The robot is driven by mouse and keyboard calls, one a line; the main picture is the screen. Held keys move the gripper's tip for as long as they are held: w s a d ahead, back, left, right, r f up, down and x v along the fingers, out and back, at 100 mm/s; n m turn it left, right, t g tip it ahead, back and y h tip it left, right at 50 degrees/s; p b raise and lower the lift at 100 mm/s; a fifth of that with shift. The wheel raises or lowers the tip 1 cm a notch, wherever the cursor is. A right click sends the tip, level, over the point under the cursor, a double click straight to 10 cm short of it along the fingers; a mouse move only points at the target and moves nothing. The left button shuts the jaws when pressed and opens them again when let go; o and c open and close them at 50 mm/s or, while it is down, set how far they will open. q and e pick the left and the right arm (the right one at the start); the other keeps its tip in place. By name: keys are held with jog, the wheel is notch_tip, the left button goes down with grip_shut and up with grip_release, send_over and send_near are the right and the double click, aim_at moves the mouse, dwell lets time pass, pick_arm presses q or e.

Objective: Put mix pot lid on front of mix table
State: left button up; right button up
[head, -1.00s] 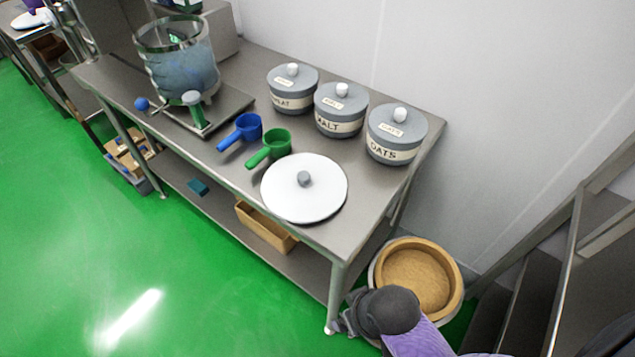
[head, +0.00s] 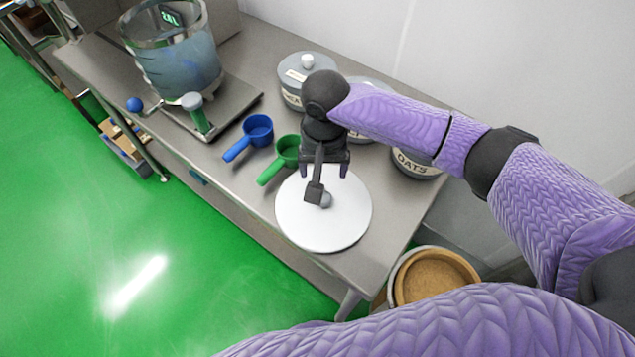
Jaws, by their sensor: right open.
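The mix pot lid (head: 342,229), a white disc with a grey knob (head: 326,200), lies flat on the front right part of the steel mix table (head: 386,232). My right gripper (head: 325,180) is open over the lid, with its fingers pointing down close to the knob. The gripper partly hides the knob, and I cannot tell whether a finger touches it. The glass mix pot (head: 170,60) stands without a lid at the left of the table and holds a bluish content. My left gripper is not in view.
A green scoop (head: 287,151) lies right beside the lid and gripper, with a blue scoop (head: 257,130) left of it. Several grey canisters, one being the oats canister (head: 414,165), stand along the back, partly behind my arm. A tan-rimmed bin (head: 432,275) stands on the floor.

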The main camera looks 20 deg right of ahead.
aim_at(324, 197)
jog(key=f, duration=0.1)
jog(key=s+f, duration=0.1)
jog(key=f, duration=0.1)
jog(key=shift+s+b, duration=0.15)
jog(key=shift+b, duration=0.25)
jog(key=f+b, duration=0.1)
jog(key=f, duration=0.3)
jog(key=shift+s+f+b, duration=0.2)
jog(key=shift+f+b, duration=0.2)
jog(key=shift+f, duration=0.1)
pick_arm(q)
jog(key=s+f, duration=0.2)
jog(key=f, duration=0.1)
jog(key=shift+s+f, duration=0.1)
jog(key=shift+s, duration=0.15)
pick_arm(e)
jog(key=shift+w, duration=0.1)
grip_shut()
